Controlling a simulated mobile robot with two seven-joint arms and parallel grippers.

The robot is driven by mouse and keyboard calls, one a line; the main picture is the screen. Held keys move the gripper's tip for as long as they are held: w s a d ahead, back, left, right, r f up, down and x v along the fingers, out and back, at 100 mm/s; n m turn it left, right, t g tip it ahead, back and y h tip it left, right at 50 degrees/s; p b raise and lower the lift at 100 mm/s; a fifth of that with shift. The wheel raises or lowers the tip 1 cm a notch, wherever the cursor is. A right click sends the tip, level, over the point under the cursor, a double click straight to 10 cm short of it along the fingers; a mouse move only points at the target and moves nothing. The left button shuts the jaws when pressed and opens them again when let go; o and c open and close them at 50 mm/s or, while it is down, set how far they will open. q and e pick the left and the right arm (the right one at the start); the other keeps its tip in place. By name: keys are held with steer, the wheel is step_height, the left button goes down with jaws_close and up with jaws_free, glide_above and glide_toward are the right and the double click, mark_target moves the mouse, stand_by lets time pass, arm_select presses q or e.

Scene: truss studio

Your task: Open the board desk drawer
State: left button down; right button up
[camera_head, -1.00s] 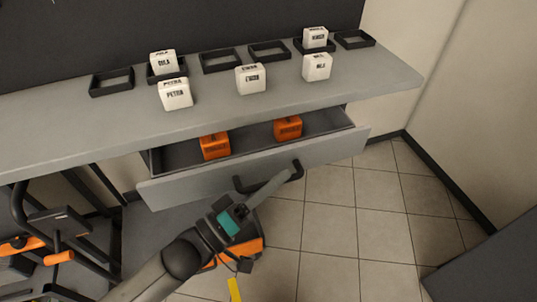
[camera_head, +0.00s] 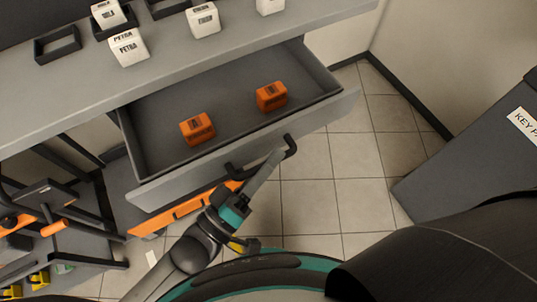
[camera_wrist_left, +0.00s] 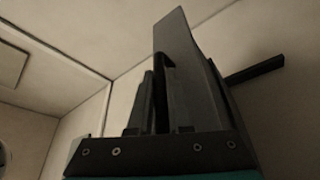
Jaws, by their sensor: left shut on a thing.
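The board desk drawer (camera_head: 262,142) is a grey drawer under the desk top, pulled well out, with two orange blocks inside, one at the left (camera_head: 197,128) and one at the right (camera_head: 271,96). Its dark bar handle (camera_head: 290,146) is on the front panel. My left gripper (camera_head: 277,158) is at the handle's right part, shut on it. In the left wrist view the gripper fingers (camera_wrist_left: 160,95) are close together around a dark bar, with the grey drawer front beside them. The exact contact is small in the head view. My right gripper is not in view.
The grey desk top (camera_head: 160,72) carries white labelled blocks, such as one at the left (camera_head: 128,47), and dark square frames (camera_head: 57,45). A rack with orange and yellow items (camera_head: 45,225) stands at lower left. A grey cabinet (camera_head: 465,150) stands at right. Tiled floor (camera_head: 350,165) lies between.

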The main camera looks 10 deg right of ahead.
arm_select(q)
steer(key=c, duration=1.1)
jaws_free()
steer(key=v, duration=1.5)
steer(key=shift+a+f, duration=0.1)
steer(key=shift+a, duration=0.05)
steer(key=w+a+f+m+g+y, duration=0.1)
steer(key=a+f+y, duration=0.3)
steer(key=f, duration=0.5)
steer(key=w+a+f+g+y, duration=0.1)
steer(key=w+a+f+y, duration=0.2)
steer(key=f, duration=0.6)
steer(key=a+f+m+g+y, duration=0.1)
steer(key=a+f+y, duration=0.35)
steer(key=f, duration=0.35)
steer(key=s+f+g+y, duration=0.1)
steer(key=s+f+g, duration=0.2)
steer(key=s+f, duration=0.1)
steer(key=s+f+m+g+y, duration=0.1)
steer(key=s+f+g+y, duration=0.1)
steer(key=s+f, duration=0.3)
steer(key=s+f+g+y, duration=0.1)
steer(key=s+f+g, duration=0.2)
steer(key=s+f, duration=0.2)
steer(key=shift+s+a+f+m+g+y, duration=0.1)
steer(key=shift+s+m+g+y, duration=0.1)
steer(key=shift+s, duration=0.6)
steer(key=shift+s+a+f+m+g+y, duration=0.1)
steer(key=shift+s+a+m, duration=0.1)
steer(key=shift+s, duration=0.6)
